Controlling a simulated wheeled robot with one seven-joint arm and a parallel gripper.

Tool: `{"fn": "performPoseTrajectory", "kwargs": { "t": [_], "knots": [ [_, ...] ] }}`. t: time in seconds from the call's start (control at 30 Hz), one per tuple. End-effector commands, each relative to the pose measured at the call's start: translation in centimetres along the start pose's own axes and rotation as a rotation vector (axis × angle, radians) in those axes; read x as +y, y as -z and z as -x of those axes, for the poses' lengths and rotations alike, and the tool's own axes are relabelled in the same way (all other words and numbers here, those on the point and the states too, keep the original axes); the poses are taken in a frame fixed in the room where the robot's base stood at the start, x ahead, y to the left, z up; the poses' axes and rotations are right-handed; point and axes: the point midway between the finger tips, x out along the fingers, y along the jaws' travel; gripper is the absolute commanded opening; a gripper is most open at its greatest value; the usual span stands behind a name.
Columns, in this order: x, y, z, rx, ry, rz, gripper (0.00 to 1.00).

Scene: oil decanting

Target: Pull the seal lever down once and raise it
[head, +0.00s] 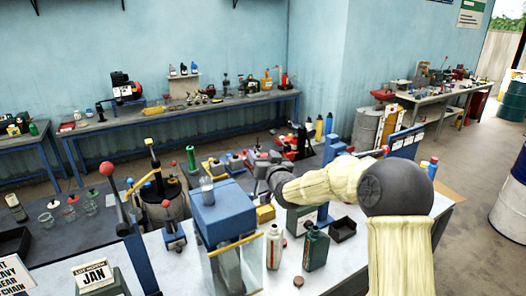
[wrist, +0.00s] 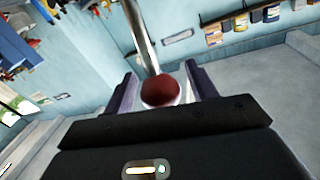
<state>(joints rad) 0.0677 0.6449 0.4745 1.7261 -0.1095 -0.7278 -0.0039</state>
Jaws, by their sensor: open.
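A lever with a dark red ball knob (wrist: 161,91) on a bright metal rod (wrist: 142,38) shows in the wrist view. My gripper (wrist: 160,76) is open, with one dark finger on each side of the knob. The knob sits between the fingers, and I cannot tell whether either finger touches it. In the head view my gripper (head: 260,168) is small and partly hidden by my wrist, behind the blue machine (head: 222,218). I cannot make out the held-between knob there. Another red-knobbed lever (head: 107,169) stands far left, apart from my gripper.
A green bottle (head: 315,250) and a white bottle (head: 274,247) stand on the near bench, below my arm. A black tray (head: 342,229) lies to their right. Open floor lies at right.

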Motion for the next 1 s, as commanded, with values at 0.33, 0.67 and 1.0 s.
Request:
{"fn": "performPoseTrajectory", "kwargs": {
  "t": [0.33,0.67,1.0],
  "knots": [
    [-0.01,-0.09,-0.44,-0.001,0.000,0.000,0.57],
    [0.00,-0.07,-0.42,-0.001,0.000,0.000,0.00],
    [0.37,-0.28,-0.19,0.012,-0.001,-0.002,0.00]
  ]
}}
